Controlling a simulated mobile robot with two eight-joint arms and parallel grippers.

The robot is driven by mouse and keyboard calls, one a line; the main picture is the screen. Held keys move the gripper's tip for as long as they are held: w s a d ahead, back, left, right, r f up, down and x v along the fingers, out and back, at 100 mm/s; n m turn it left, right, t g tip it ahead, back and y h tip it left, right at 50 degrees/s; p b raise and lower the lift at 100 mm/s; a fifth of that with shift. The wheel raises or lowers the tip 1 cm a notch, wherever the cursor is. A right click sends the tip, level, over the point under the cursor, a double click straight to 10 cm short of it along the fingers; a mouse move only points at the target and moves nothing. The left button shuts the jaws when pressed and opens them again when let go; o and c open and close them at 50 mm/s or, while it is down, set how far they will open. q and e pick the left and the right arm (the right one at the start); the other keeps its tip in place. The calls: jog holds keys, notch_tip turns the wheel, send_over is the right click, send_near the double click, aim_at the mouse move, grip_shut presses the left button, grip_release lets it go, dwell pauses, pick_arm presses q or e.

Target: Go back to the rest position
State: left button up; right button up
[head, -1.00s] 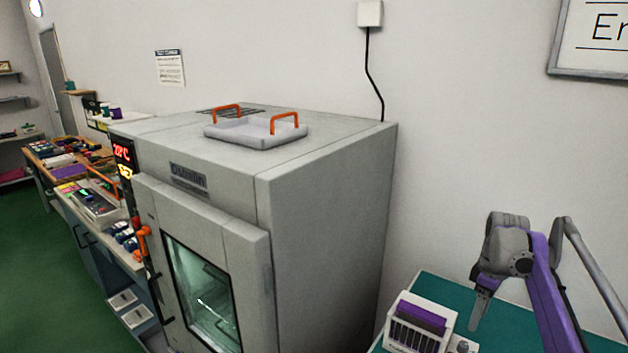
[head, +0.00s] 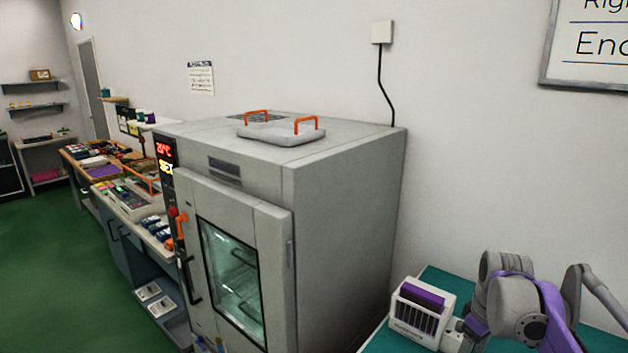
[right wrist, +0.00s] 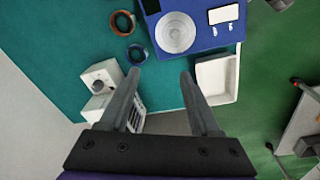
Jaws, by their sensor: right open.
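My right arm comes in at the lower right of the head view, above the teal bench (head: 440,280); its fingertips are hard to make out there. In the right wrist view my right gripper (right wrist: 160,80) has its two fingers spread apart with nothing between them. It hangs over the teal bench top, which also shows in the right wrist view (right wrist: 50,55). My left gripper is not in view.
A grey oven (head: 340,215) with a closed glass door stands mid-scene, an orange-handled tray (head: 282,133) on top. A white unit (head: 418,312) with a purple block sits on the teal bench. Green floor (head: 50,270) is clear at left.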

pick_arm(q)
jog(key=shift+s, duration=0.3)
pick_arm(e)
jog(key=s+a+f+m+t, duration=0.2)
jog(key=s+a+f, duration=0.4)
jog(key=s, duration=0.4)
jog(key=s+a+f+m+t, duration=0.2)
jog(key=s+a+f, duration=0.4)
jog(key=s, duration=0.5)
jog(key=a+m, duration=0.1)
jog(key=a, duration=0.1)
jog(key=shift+a+m, duration=0.3)
